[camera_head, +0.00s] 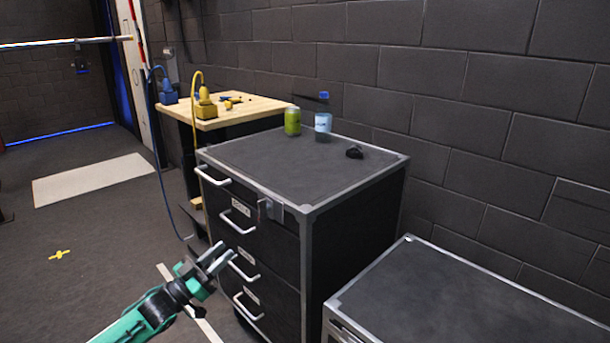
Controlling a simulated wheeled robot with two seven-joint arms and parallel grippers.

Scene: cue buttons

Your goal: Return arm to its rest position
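My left gripper (226,254) is at the lower left of the head view, at the end of my green and black arm. Its two grey fingers point up and to the right with a gap between them, and nothing shows in the gap. The gripper appears in front of the handles of the black drawer cabinet (352,238); I cannot tell whether it touches one. My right gripper is out of view. I see no buttons that I can make out.
A second black cabinet (460,300) is at the lower right. A wooden-topped table (250,109) stands behind. Floor at left is mostly open.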

